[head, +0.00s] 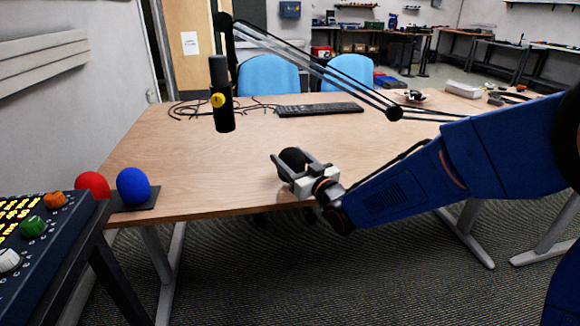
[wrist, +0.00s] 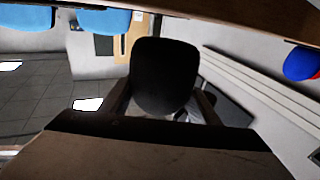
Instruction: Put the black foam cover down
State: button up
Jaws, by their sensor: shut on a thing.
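The black foam cover (head: 292,160) is a rounded dark piece held between the fingers of my gripper (head: 303,166) in the head view. My gripper is shut on it, above the front part of the wooden table (head: 220,180). In the wrist view the foam cover (wrist: 165,76) fills the middle, with a finger of my gripper (wrist: 163,105) on each side of it. Whether the cover touches the table top cannot be told.
A blue foam cover (head: 133,186) and a red one (head: 92,184) are at the table's front left, by a dark pad (head: 145,199). A microphone (head: 221,95) hangs from a boom arm (head: 320,73) over the table. A keyboard (head: 319,110) lies behind. The middle table top is clear.

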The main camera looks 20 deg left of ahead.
jog(key=shift+f, duration=1.3)
jog(key=shift+f, duration=0.15)
jog(key=o, duration=1)
jog(key=shift+s+d, duration=0.1)
jog(key=r+v, duration=0.1)
jog(key=v, duration=1)
jog(key=shift+s+d+f, duration=0.25)
jog(key=shift+d+f, duration=0.05)
jog(key=shift+f, duration=0.05)
